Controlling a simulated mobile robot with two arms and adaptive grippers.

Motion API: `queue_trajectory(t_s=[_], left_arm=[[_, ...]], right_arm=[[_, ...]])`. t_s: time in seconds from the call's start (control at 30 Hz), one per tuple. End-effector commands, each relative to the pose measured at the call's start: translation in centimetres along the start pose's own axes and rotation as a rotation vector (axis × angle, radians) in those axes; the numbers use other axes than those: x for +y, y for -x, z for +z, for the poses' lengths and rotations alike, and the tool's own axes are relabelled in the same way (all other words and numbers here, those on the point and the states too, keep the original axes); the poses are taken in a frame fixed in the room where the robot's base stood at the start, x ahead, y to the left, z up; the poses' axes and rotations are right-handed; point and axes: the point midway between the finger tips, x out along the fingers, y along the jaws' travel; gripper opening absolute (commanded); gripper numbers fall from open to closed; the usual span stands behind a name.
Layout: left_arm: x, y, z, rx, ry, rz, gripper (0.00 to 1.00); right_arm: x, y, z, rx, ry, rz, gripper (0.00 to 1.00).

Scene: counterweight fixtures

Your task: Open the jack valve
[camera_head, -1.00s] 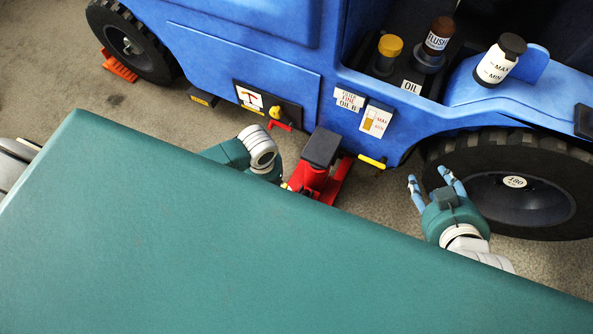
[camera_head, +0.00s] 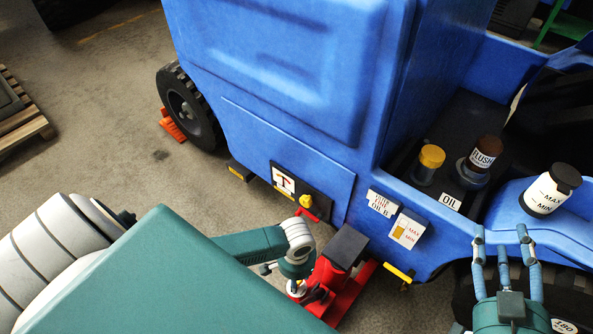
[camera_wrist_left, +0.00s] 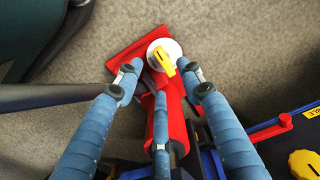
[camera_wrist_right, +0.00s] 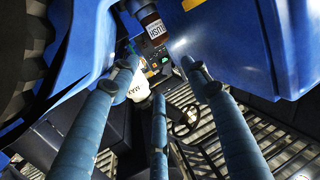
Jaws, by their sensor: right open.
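The red jack (camera_head: 345,290) stands on the floor beside the blue vehicle, its dark top pad by the vehicle's lower edge. The jack valve, a yellow knob on a white round disc (camera_wrist_left: 164,56), shows in the left wrist view. My left gripper (camera_head: 297,290) is low at the jack, partly hidden in the head view. In the left wrist view its fingers (camera_wrist_left: 162,70) are spread on either side of the knob; contact is unclear. My right gripper (camera_head: 506,240) is open and empty, raised in front of the vehicle near the white MAX/MIN bottle (camera_head: 546,195).
A green surface (camera_head: 190,285) fills the lower foreground. A red chock (camera_head: 171,125) sits by the wheel.

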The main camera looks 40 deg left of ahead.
Motion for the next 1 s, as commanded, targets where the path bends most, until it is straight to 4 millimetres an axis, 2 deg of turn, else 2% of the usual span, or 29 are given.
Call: queue_trajectory(t_s=[0.27, 0.6, 0.8, 1.0], left_arm=[[0.0, -2.4, 0.0, -0.001, -0.001, 0.0, 0.39], [0.0, -4.9, 0.0, 0.0, 0.0, 0.0, 0.39], [0.0, -5.8, 0.0, 0.0, 0.0, 0.0, 0.39], [0.0, -6.1, 0.0, 0.0, 0.0, 0.0, 0.39]], right_arm=[[-0.8, 0.2, -5.9, 0.267, -0.005, -0.016, 0.47], [-1.5, 2.9, -12.6, 0.589, -0.016, -0.033, 0.47], [-1.8, 4.8, -14.9, 0.72, -0.021, -0.04, 0.47], [-1.8, 5.6, -15.9, 0.773, -0.024, -0.042, 0.47]])
